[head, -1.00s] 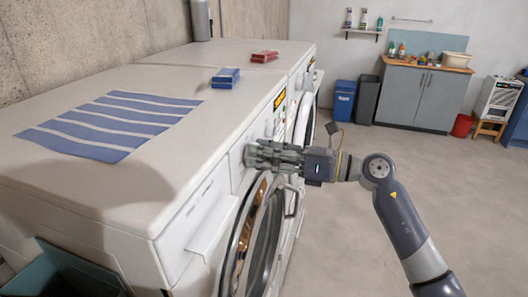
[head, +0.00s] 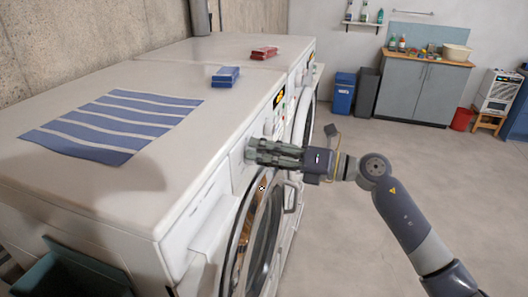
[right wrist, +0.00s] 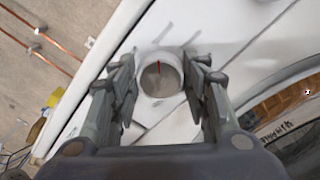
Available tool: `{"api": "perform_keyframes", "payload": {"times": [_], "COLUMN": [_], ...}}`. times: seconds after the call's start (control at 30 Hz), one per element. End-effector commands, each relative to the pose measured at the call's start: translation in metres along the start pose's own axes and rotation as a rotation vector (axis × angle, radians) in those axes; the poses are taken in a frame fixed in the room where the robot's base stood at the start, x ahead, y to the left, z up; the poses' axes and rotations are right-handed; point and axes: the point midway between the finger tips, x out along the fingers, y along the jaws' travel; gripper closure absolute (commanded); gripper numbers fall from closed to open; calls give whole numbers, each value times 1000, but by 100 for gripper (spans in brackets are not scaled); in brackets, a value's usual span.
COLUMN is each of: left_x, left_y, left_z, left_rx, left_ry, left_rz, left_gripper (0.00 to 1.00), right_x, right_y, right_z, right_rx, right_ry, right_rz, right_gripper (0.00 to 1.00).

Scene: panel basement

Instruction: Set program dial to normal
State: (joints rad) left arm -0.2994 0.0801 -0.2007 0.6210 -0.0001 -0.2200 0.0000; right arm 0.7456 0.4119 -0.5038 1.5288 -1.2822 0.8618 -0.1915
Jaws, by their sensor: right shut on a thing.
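The program dial (right wrist: 160,79) is a round, pale knob with a red pointer mark. In the right wrist view the mark points to the top of the picture. My right gripper (head: 252,150) reaches the upper front of the near white washing machine (head: 170,212) from the right. Its fingers stand on both sides of the dial, shut on it. In the head view the fingers hide the dial. The setting labels around it are too blurred to read. My left gripper is not in view.
The round glass door (head: 264,235) lies just below my right gripper. A blue striped cloth (head: 110,124), a blue box (head: 226,76) and a red box (head: 264,53) lie on top of the machines. The floor (head: 350,215) to the right is clear.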

Motion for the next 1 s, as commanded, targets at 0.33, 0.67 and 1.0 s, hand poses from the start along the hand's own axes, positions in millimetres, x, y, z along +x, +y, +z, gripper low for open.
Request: {"api": "perform_keyframes", "payload": {"times": [0.33, 0.67, 1.0], "left_x": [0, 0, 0], "left_y": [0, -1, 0], "left_z": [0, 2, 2], "left_rx": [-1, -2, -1], "left_ry": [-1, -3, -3], "left_rz": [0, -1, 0], "left_gripper": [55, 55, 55], "right_x": [0, 0, -45], "right_y": [0, 0, -2], "right_z": [1, 0, 0], "right_rx": [-1, -1, 0], "right_ry": [-3, -1, -1], "right_rz": [0, 0, -5], "right_gripper": [41, 38, 38]}}
